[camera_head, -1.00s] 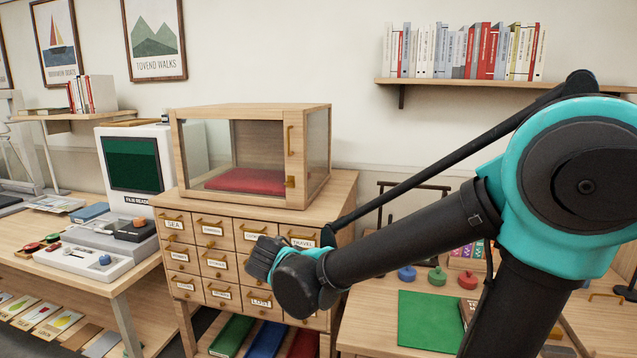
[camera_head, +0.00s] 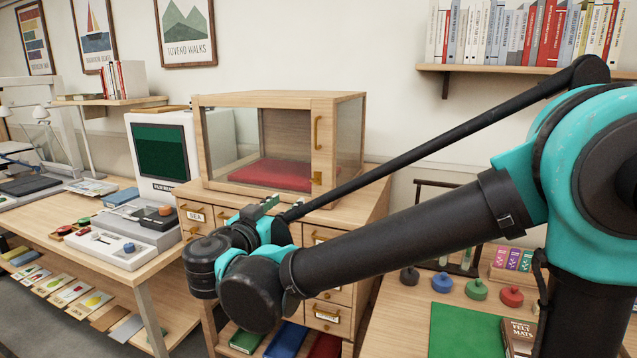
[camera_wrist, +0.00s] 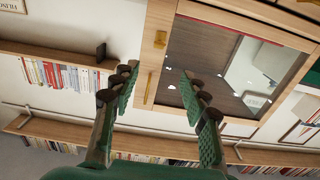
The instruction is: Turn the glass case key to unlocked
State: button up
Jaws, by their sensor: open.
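The wooden glass case (camera_head: 280,97) stands on the drawer cabinet, its door shut. A small brass lock piece with the key (camera_head: 317,178) is low on the door's right frame, below a long brass handle (camera_head: 318,133). In the wrist view, which looks upside down, the brass key piece (camera_wrist: 160,39) is above the handle (camera_wrist: 149,87). The key's turn position is too small to tell. My gripper (camera_head: 264,206) is in front of the case, low and left of the key. In the wrist view my gripper (camera_wrist: 158,80) is open and empty, its fingers apart.
The drawer cabinet (camera_head: 368,215) is under the case, partly hidden by my arm. A film reader (camera_head: 162,150) stands left of the case. A table with colored knobs and a green mat (camera_head: 465,332) is at right. A wall shelf (camera_head: 500,70) holds books.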

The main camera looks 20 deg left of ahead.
jog(key=w, duration=0.5)
jog(key=w+d, duration=0.1)
jog(key=w, duration=1)
jog(key=shift+d, duration=0.15)
grip_shut()
